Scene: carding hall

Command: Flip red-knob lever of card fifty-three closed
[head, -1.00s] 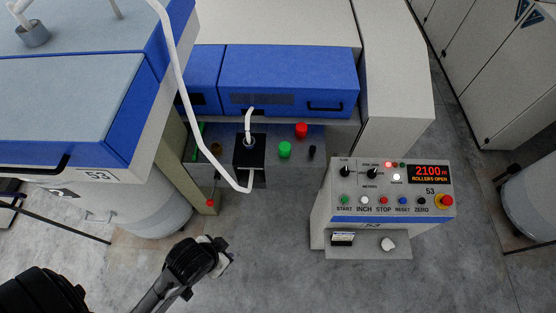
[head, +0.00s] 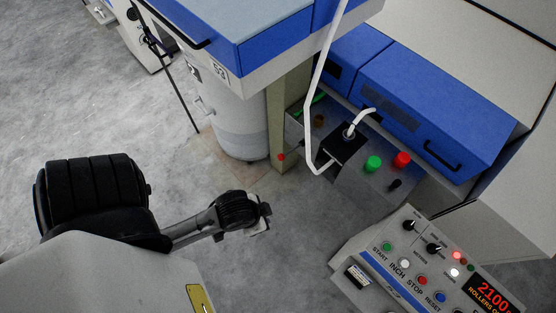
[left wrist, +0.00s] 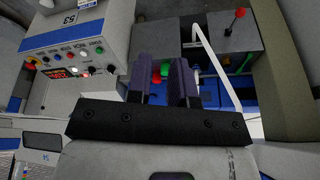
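The red-knob lever's small red knob (head: 281,157) shows beside the beige post of the machine marked 53, left of the black box with the white hose. In the left wrist view the red knob (left wrist: 240,12) stands on a thin stem at the upper right, against a grey box. My left gripper (head: 265,217) is below and slightly left of the knob in the head view, apart from it. In the left wrist view its two dark fingers (left wrist: 160,78) are spread, with nothing held between them. My right gripper is in neither view.
The control panel of card 53 (head: 392,288) stands at the lower right, its red display partly cut off. Green (head: 373,163) and red (head: 402,159) mushroom knobs sit right of the black box. A white hose (head: 318,85) hangs near the lever.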

